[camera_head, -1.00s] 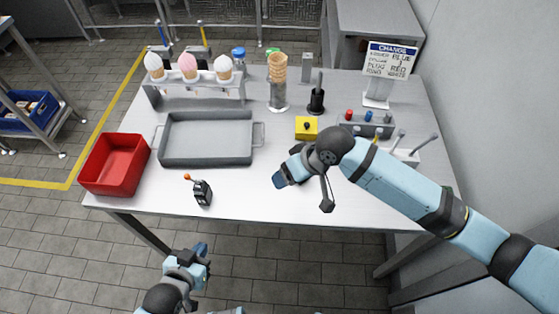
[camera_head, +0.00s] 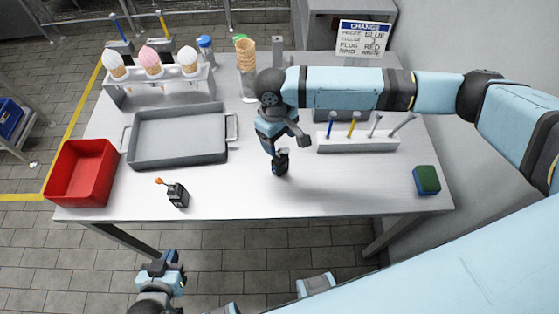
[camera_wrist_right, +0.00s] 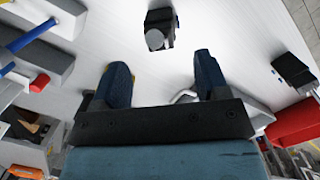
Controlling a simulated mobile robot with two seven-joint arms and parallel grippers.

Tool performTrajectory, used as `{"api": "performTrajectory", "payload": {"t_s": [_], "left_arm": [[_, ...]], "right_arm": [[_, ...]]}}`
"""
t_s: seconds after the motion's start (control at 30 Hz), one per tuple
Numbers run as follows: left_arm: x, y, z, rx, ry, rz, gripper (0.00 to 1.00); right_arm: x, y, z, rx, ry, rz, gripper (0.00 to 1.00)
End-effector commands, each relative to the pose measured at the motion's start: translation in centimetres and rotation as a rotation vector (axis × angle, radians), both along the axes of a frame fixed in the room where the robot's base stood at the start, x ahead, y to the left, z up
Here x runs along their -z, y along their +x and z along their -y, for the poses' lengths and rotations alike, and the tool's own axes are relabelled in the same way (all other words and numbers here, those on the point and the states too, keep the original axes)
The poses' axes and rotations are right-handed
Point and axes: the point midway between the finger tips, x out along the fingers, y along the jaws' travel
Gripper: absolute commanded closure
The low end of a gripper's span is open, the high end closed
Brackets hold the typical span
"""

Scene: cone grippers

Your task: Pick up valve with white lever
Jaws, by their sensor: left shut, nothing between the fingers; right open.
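A small black valve (camera_head: 281,164) stands on the table right below my right gripper (camera_head: 272,142), partly covered by it. In the right wrist view the valve (camera_wrist_right: 160,20) shows a pale round end, which may be its white lever, and sits beyond the two fingertips. My right gripper is open, with a clear gap between its fingers in the wrist view (camera_wrist_right: 163,75). Another black valve with an orange-tipped lever (camera_head: 177,194) stands near the front edge. My left gripper (camera_head: 170,268) is shut and empty, low in front of the table.
A red bin (camera_head: 80,172) and a grey tray (camera_head: 178,137) lie to the left. A white rack with several tools (camera_head: 358,142) stands right of the right gripper. A green and blue sponge (camera_head: 427,180) lies at the right. The front middle of the table (camera_head: 330,190) is clear.

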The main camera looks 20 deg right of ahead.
Motion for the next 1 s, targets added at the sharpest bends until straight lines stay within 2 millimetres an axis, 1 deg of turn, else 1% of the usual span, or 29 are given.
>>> {"api": "performTrajectory", "payload": {"t_s": [0.03, 0.27, 0.43, 0.53, 0.63, 0.83, 0.87, 0.9, 0.97, 1.0], "left_arm": [[-0.1, 0.0, 0.0, 0.000, 0.000, 0.000, 1.00], [-0.3, 0.0, 0.0, -0.001, 0.001, 0.000, 1.00], [-0.6, 0.0, 0.0, -0.001, 0.001, 0.000, 1.00], [-0.7, 0.0, 0.0, -0.001, 0.001, 0.000, 1.00], [-0.7, 0.0, 0.0, -0.001, 0.000, 0.000, 1.00], [-0.7, 0.0, 0.0, -0.001, 0.000, 0.000, 1.00], [-0.7, 0.0, 0.0, -0.001, 0.000, 0.000, 1.00], [-0.7, 0.0, 0.0, -0.001, 0.000, 0.000, 1.00], [-0.7, 0.0, 0.0, -0.001, 0.000, 0.000, 1.00], [-0.7, 0.0, 0.0, -0.001, 0.000, 0.000, 1.00]], "right_arm": [[0.6, -0.1, 0.0, 0.000, -0.001, 0.000, 0.32], [2.2, -0.1, 0.2, 0.001, -0.002, 0.001, 0.32], [4.8, -0.3, 0.4, 0.000, -0.001, 0.000, 0.32], [6.0, -0.5, 0.5, 0.000, -0.001, 0.000, 0.32], [6.4, -0.5, 0.5, -0.001, 0.001, 0.002, 0.32], [6.5, -0.5, 0.5, -0.001, 0.001, 0.002, 0.32], [6.4, -0.5, 0.5, -0.001, 0.001, 0.002, 0.39], [6.4, -0.5, 0.5, -0.001, 0.001, 0.002, 0.48], [6.4, -0.5, 0.5, -0.001, 0.001, 0.002, 0.62], [6.4, -0.5, 0.5, -0.001, 0.001, 0.002, 0.71]]}}
